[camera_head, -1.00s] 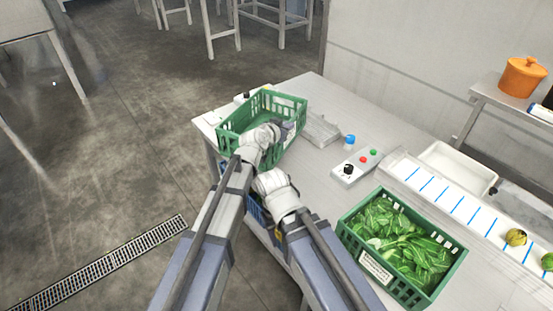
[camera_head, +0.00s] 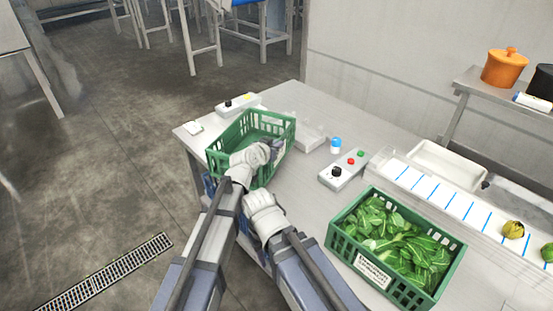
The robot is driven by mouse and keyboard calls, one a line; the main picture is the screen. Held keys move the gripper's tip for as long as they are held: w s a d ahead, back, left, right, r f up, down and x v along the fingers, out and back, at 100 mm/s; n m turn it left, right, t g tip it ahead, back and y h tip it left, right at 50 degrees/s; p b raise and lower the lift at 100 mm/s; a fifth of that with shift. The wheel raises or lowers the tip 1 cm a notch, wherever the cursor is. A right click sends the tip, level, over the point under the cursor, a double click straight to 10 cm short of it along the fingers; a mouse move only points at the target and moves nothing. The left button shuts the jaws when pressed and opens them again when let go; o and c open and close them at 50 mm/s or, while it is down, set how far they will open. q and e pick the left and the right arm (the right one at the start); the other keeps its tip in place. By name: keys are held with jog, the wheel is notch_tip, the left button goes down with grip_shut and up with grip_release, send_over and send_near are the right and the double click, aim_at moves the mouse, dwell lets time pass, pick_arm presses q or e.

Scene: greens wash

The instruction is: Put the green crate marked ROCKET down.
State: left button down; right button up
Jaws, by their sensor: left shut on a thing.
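An empty green crate (camera_head: 228,139) is at the near-left edge of the steel table (camera_head: 300,185). My left gripper (camera_head: 277,150) is shut on its right side wall; the wrist covers part of the crate's near side. I cannot tell whether the crate's bottom touches the table. No writing on it can be read. A second green crate (camera_head: 343,247), full of leafy greens, stands on the table at the right; its white label (camera_head: 373,270) is too small to read. My right arm ends beside the left wrist, and its fingers are hidden.
A control box with a black knob (camera_head: 338,175) and a blue-capped jar (camera_head: 336,145) stand mid-table. Another control box (camera_head: 238,104) stands behind the empty crate. A white tray and a blue-lined strip run along the right. Bare tabletop lies between the crates.

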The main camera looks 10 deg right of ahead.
pick_arm(q)
notch_tip(320, 180, down, 4)
jog(key=b, duration=0.4)
jog(key=shift+r, duration=0.25)
jog(key=c, duration=1)
grip_release()
